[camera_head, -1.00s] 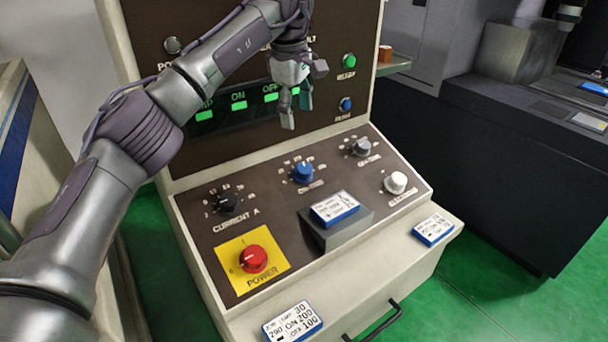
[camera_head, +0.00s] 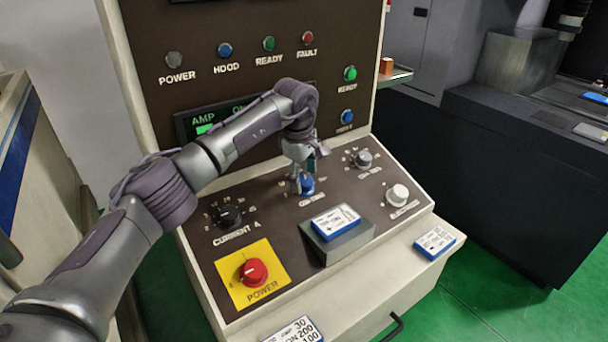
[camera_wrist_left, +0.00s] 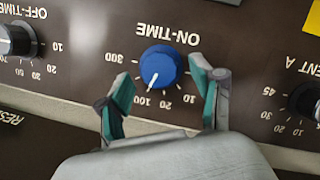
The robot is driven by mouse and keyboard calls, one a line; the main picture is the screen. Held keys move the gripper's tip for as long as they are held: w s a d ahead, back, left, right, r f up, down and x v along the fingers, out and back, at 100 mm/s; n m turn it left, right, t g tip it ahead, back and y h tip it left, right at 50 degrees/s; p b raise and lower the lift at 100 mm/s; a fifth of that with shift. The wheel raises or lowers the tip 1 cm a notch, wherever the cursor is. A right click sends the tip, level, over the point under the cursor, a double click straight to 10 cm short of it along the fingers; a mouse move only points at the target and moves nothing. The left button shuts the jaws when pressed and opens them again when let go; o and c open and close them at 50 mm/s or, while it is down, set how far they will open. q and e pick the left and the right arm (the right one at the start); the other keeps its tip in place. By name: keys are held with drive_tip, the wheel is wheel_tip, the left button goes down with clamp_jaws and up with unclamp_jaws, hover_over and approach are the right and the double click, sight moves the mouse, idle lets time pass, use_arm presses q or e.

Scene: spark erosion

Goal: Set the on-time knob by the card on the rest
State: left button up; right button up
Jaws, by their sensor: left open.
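The blue on-time knob (camera_wrist_left: 161,68) shows in the wrist view under its ON-TIME label. Its white pointer line aims down and slightly left, near the 100 mark. In the head view the knob (camera_head: 307,187) is partly hidden by my left gripper (camera_head: 302,180). The gripper is open, with one finger on each side of the knob; I cannot tell whether they touch it. The card (camera_head: 336,221) lies on the grey sloped rest (camera_head: 343,244) below the knob; its print is too small to read. My right gripper is not in view.
Other cards lie on the front ledge, at right (camera_head: 435,242) and at the bottom (camera_head: 294,331). An upright panel with lamps stands behind.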

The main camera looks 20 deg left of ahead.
use_arm(q)
drive_tip(key=shift+w+f, duration=0.1)
drive_tip(key=shift+f, duration=0.55)
drive_tip(key=c, duration=1.1)
drive_tip(key=shift+c, duration=0.2)
